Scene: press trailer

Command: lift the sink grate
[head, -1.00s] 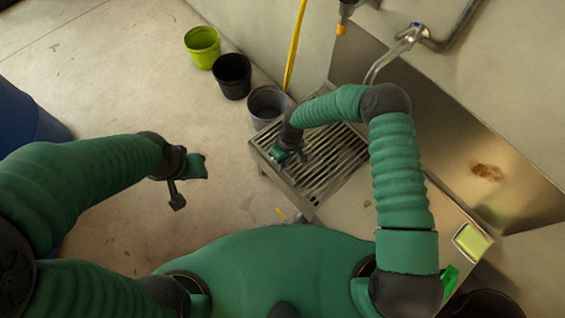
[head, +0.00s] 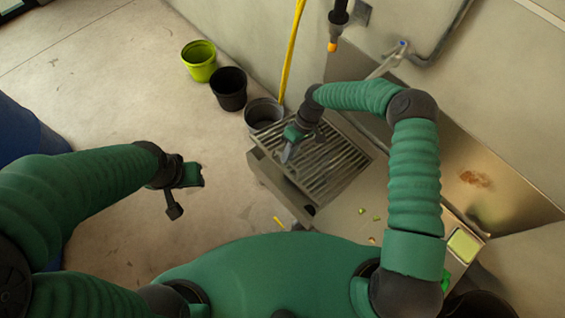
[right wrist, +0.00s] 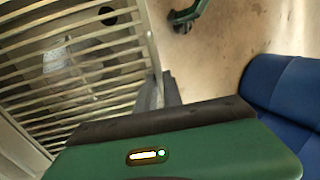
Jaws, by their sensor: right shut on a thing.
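The sink grate (head: 335,160) is a slatted metal rack over the sink basin, at the centre right in the head view. Its bars also fill the left of the right wrist view (right wrist: 75,75). My right gripper (head: 290,150) is shut on the grate's left part; its fingertips are partly hidden. The grate looks raised above the metal sink (head: 270,178), with sink wall showing below its near edge. A dark round drain hole (right wrist: 108,14) and a pale patch show between the bars. My left gripper (head: 184,196) hangs over the floor, empty, its jaws apart.
Lime (head: 199,60), black (head: 229,88) and grey (head: 264,113) buckets stand along the wall beside a yellow pole (head: 293,50). A tap (head: 388,62) is behind the sink. A yellow-green sponge (head: 464,244) lies at the right.

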